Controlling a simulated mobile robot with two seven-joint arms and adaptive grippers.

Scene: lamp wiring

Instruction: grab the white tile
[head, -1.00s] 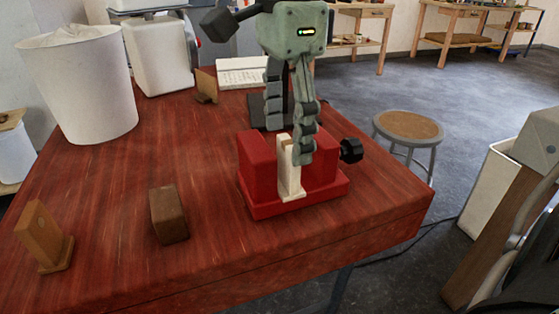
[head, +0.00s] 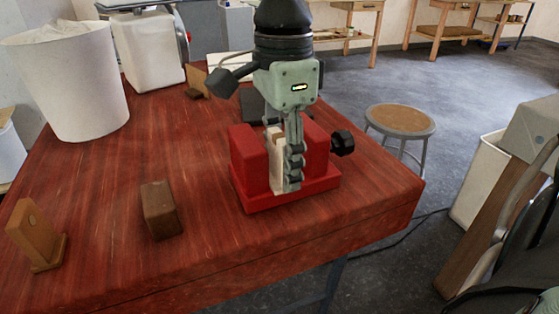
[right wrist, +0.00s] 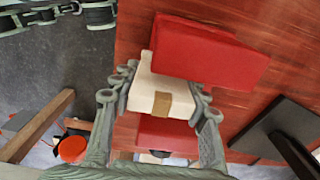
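The white tile (head: 278,168) stands upright in the slot between the two jaws of the red vise (head: 250,165). It has a brown patch on its top edge, clear in the right wrist view, where the tile (right wrist: 150,85) lies between the fingers. My right gripper (head: 293,180) points down over the vise. Its near finger overlaps the tile's front; its far finger is hidden in the head view. In the right wrist view the gripper (right wrist: 165,86) has a finger against each side of the tile, with no clear gap. My left gripper is not in view.
A dark brown block (head: 161,210) and an orange-brown holed piece (head: 36,235) stand on the red table at the left. A white bin (head: 70,80) stands at the back left. The vise's black knob (head: 342,143) juts right. The table's front is clear.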

